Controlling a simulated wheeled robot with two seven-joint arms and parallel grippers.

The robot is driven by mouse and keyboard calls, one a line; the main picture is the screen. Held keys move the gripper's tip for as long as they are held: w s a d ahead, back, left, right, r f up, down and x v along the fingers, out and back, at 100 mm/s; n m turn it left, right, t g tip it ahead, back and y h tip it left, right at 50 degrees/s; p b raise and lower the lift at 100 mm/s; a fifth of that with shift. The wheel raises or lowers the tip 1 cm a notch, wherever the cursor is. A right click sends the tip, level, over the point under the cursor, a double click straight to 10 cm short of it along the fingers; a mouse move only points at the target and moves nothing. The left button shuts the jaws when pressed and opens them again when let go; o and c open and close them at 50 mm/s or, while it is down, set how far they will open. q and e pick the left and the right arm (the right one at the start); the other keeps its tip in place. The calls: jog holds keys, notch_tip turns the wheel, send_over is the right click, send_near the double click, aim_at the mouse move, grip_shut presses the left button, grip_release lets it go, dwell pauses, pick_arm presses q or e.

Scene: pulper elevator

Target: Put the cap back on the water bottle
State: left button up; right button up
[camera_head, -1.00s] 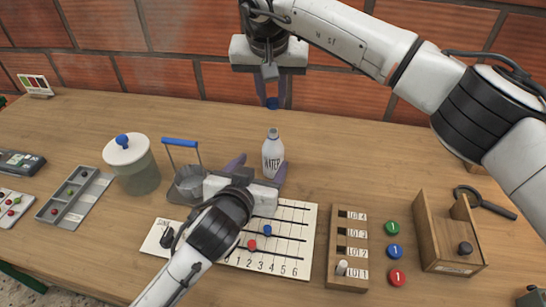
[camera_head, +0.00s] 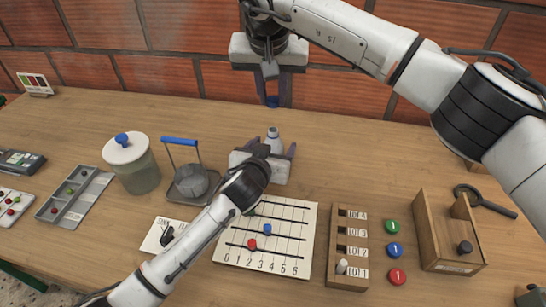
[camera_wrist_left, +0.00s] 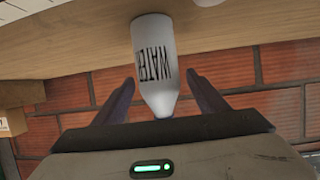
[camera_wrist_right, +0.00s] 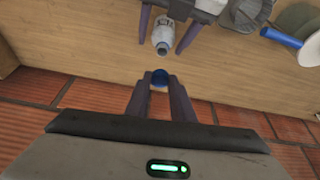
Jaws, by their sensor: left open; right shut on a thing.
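The white water bottle (camera_head: 273,137) stands upright on the table, its lower part hidden behind my left gripper in the head view. Its mouth is bare. My left gripper (camera_head: 266,150) is open, with one finger on each side of the bottle. In the left wrist view the bottle (camera_wrist_left: 154,65) lies between the fingers, with gaps on both sides. My right gripper (camera_head: 272,98) is shut on the blue cap (camera_head: 272,101) and holds it up behind and above the bottle. The cap (camera_wrist_right: 160,78) shows between the fingertips in the right wrist view, apart from the bottle mouth.
A numbered board (camera_head: 301,233) with beads lies in front of the bottle. A wire basket with a blue handle (camera_head: 179,142) and a lidded jar (camera_head: 140,174) stand to the left. A wooden lot rack (camera_head: 347,280) is at front right. A brick wall (camera_head: 160,75) closes the back.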

pick_arm(q)
jog(key=c, duration=1.6)
pick_arm(e)
send_over(273, 130)
jog(key=s, duration=0.1)
jog(key=shift+f, duration=2.5)
jog(key=shift+s, duration=0.1)
jog(key=shift+f, duration=0.9)
pick_arm(q)
grip_shut()
pick_arm(e)
jog(key=shift+f, duration=0.6)
